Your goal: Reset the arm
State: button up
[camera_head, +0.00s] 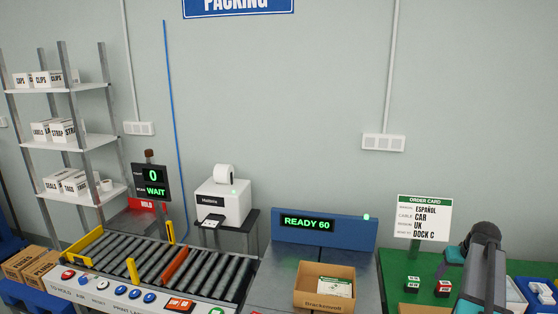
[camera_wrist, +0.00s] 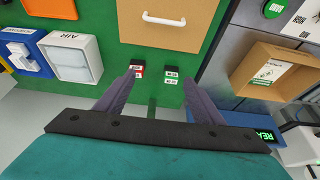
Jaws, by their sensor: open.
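My gripper (camera_wrist: 160,78) shows in the wrist view with its two dark fingers spread apart and nothing between them. It is over the green table (camera_wrist: 105,90), with two small labelled blocks beyond the fingertips: one red and white (camera_wrist: 138,74), one green and white (camera_wrist: 172,75). They appear apart from the fingers. In the head view my arm (camera_head: 490,275) stands at the right over the green table, and the fingers cannot be made out there. The same blocks seem to be the green one (camera_head: 412,284) and the red one (camera_head: 443,288) left of the arm.
An open carton (camera_head: 323,303) with a labelled item inside stands before the blue "READY 60" panel (camera_head: 325,232). A roller conveyor (camera_head: 150,262) is at left; a printer (camera_head: 222,202) is behind. In the wrist view a drawer-like brown box (camera_wrist: 165,22) lies beyond the blocks.

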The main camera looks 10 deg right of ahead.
jog(key=a+f+n+g, duration=0.1)
jog(key=a+f, duration=0.5)
jog(key=a, duration=0.7)
jog(key=a+f+n+g+y, duration=0.1)
jog(key=a+f, duration=0.6)
jog(key=a, duration=0.7)
jog(key=a+f+n+g+y, duration=0.1)
jog(key=a+f, duration=0.5)
jog(key=a, duration=0.8)
jog(key=shift+w+a+f, duration=0.1)
jog(key=shift+w+f, duration=0.1)
jog(key=s+a+f+n+g, duration=0.1)
jog(key=s+a+f, duration=0.15)
jog(key=a, duration=0.35)
jog(key=s+a+f, duration=0.2)
jog(key=s+a, duration=0.2)
jog(key=a, duration=0.2)
jog(key=s+f+g+b, duration=0.6)
jog(key=s+f+b, duration=0.4)
jog(key=s+f, duration=1.6)
notch_tip(320, 180, down, 3)
jog(key=shift+s+d+r, duration=0.15)
jog(key=shift+d+r, duration=0.05)
